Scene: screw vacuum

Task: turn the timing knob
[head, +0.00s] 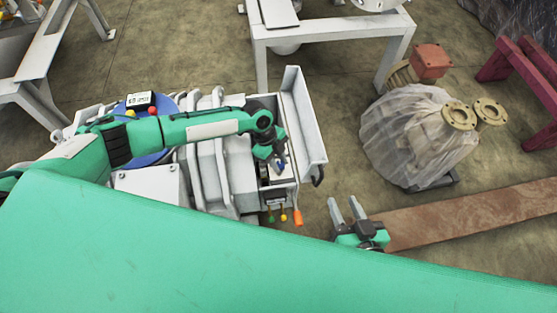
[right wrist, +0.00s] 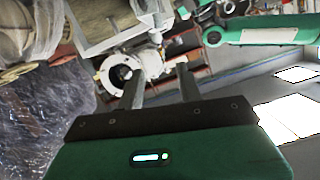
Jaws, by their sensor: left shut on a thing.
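My left gripper (head: 281,166) reaches down from the left onto the small control box on the white machine in the head view. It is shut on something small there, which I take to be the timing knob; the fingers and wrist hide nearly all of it. The control box (head: 284,196) has green, yellow and orange controls along its lower edge. My right gripper (head: 344,207) is right of the machine in the head view. Its two fingers are apart and empty; the right wrist view shows the same open fingers (right wrist: 160,88).
A grey upright panel (head: 304,115) stands beside the control box. A plastic-wrapped machine part (head: 410,135) with flanges sits on the floor to the right. A rusty beam (head: 470,215) lies in front of it. White frames (head: 330,32) stand behind. Some bare floor shows between.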

